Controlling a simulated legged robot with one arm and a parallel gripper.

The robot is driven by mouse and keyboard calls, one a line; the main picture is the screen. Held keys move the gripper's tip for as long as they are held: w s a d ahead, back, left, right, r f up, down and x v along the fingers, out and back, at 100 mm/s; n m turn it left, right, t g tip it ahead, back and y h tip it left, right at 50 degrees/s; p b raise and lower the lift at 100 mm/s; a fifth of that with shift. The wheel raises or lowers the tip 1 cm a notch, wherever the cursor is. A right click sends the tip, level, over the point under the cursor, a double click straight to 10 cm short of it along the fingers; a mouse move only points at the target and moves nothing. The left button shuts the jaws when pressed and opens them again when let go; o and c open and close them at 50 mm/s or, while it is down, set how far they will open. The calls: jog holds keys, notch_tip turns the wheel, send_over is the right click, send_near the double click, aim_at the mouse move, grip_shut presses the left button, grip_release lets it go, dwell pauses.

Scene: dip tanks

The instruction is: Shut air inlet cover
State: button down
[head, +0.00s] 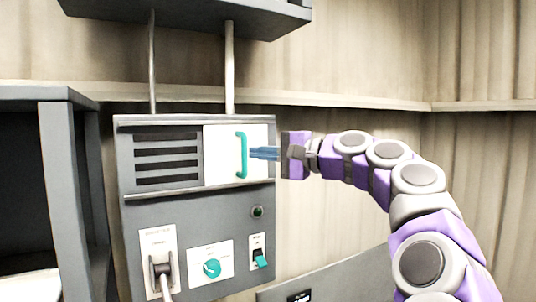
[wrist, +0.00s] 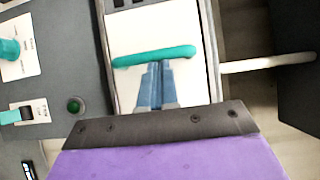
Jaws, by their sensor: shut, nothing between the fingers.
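The air inlet cover is a white sliding panel (head: 220,156) with a green bar handle (head: 241,156), set in the upper part of a grey control box. The panel is at the right; to its left the dark slots of the air inlet (head: 167,158) are uncovered. My gripper (head: 252,153) is shut and empty, with its blue fingertips at the handle's right side, about mid-height. In the wrist view the fingertips (wrist: 158,64) reach the green handle (wrist: 153,57); the white panel (wrist: 190,27) shows behind. Whether they touch the handle, I cannot tell.
Below the panel are a lever switch (head: 162,266), a green rotary knob (head: 211,268), a green toggle (head: 260,259) and a green lamp (head: 257,211). Two pipes rise from the box top. A dark grey shelf (head: 60,190) stands to the left.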

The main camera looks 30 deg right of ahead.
jog(key=a, duration=1.1)
jog(key=s+a, duration=0.1)
jog(key=a, duration=0.4)
jog(key=shift+a+r, duration=0.1)
jog(key=shift+a, duration=0.05)
jog(key=shift+w+d, duration=0.1)
jog(key=shift+d, duration=0.1)
